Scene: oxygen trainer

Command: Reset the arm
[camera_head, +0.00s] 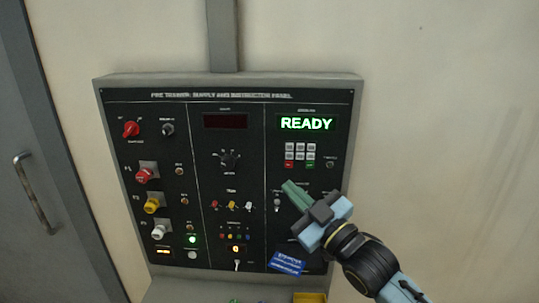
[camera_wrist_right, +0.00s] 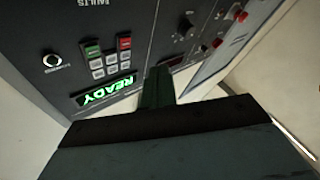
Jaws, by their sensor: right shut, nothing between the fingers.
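My right gripper (camera_head: 289,187) reaches in from the lower right of the head view, in front of the right part of the black control panel (camera_head: 255,180). Its green fingers are together, with nothing held. In the right wrist view the closed fingers (camera_wrist_right: 158,80) point toward the panel face, near the lit READY display (camera_wrist_right: 108,91). I cannot tell whether the fingertips touch the panel. The gripper hides part of the panel's lower right section. My left gripper is not in view.
The panel carries a keypad (camera_head: 300,154), a red knob (camera_head: 131,129), red (camera_head: 144,176), yellow (camera_head: 152,205) and white knobs (camera_head: 158,232). A blue card (camera_head: 287,263) is at its lower right. A grey door (camera_head: 50,170) stands left; bare wall (camera_head: 450,120) lies right.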

